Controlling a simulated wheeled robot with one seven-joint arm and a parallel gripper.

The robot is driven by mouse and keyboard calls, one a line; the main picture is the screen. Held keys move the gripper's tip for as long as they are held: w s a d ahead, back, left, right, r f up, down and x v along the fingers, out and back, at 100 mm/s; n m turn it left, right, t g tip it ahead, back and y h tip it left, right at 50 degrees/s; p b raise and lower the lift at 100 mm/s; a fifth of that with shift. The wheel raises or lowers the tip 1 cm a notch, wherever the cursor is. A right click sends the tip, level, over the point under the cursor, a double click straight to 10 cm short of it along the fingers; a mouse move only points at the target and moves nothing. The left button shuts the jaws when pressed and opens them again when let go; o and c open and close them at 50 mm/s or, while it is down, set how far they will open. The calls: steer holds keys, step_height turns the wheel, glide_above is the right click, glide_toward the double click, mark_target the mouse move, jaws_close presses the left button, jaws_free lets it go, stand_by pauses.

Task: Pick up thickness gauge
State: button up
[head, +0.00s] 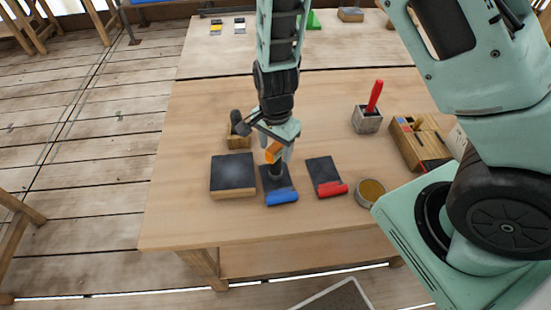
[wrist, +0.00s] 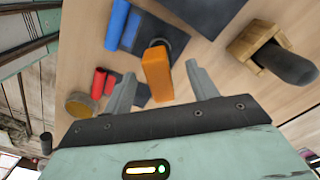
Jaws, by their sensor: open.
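An upright tool with an orange block-like top (head: 273,152) and a dark round lower part stands over a dark mat with a rolled blue end (head: 282,198). It appears to be the thickness gauge, though I cannot confirm this. In the wrist view the orange part (wrist: 158,76) lies between the two fingers of my gripper (wrist: 160,70). The gripper is open, with visible gaps on both sides of the orange part. In the head view my gripper (head: 276,146) is directly above the mat and partly hides the tool.
A dark square block (head: 232,173) is close on the left. A wooden holder with a dark handle (head: 239,140) stands behind it. A red-ended mat (head: 325,175), a round tin (head: 371,191), a red-handled tool's pot (head: 367,120) and a wooden organizer (head: 420,148) are on the right.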

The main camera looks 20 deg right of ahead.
mark_target(276, 162)
steer(key=shift+f, duration=1.65)
steer(key=c, duration=1.3)
steer(key=shift+o, duration=0.2)
steer(key=shift+r, duration=0.1)
jaws_close()
